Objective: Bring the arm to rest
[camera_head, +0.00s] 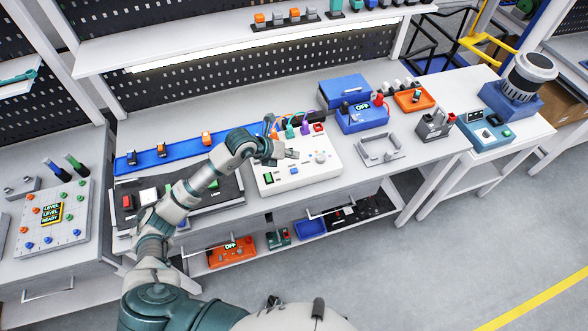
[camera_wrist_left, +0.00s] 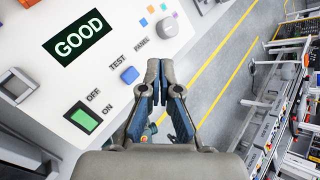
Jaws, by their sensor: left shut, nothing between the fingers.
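My left arm (camera_head: 175,200) reaches in from the lower left over the workbench. My left gripper (camera_head: 287,153) is at the white test panel (camera_head: 318,178), over its upper part in the head view. In the left wrist view the gripper (camera_wrist_left: 163,66) has its fingertips together with nothing between them. That view shows the panel (camera_wrist_left: 45,100) at the left, with a lit "GOOD" display (camera_wrist_left: 77,37), a green switch (camera_wrist_left: 83,117) marked OFF and ON, and a blue button (camera_wrist_left: 129,75). My right gripper is not in view.
A blue rail (camera_head: 178,150) with orange parts lies behind the arm. Right of the panel are a blue box (camera_head: 362,117), an orange tray (camera_head: 414,97) and a grey bracket (camera_head: 380,150). A shelf (camera_head: 235,50) runs above. The floor in front is clear.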

